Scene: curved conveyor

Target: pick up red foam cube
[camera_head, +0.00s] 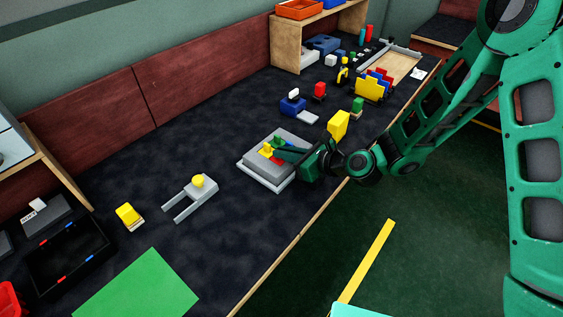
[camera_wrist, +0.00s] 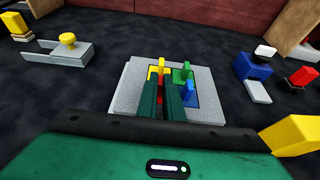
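A grey tray (camera_head: 251,166) on the dark table holds small knobbed pieces: a yellow piece (camera_wrist: 155,69), a green piece (camera_wrist: 182,75), a blue piece (camera_wrist: 188,92) and a red piece (camera_wrist: 160,92). My gripper (camera_head: 276,152) is low over this tray. In the wrist view its two dark green fingers stand a narrow gap apart, and red shows between them. I cannot tell whether they touch the red piece. The fingers hide most of it, so its shape is unclear. Another red block (camera_head: 320,87) stands farther back on the table, right of the tray.
A yellow block (camera_head: 339,124) stands close to my gripper on the right. A grey fork-shaped piece with a yellow knob (camera_head: 198,181) lies left of the tray. A blue piece (camera_head: 291,106) lies behind it. A green sheet (camera_head: 140,290) covers the near left of the table.

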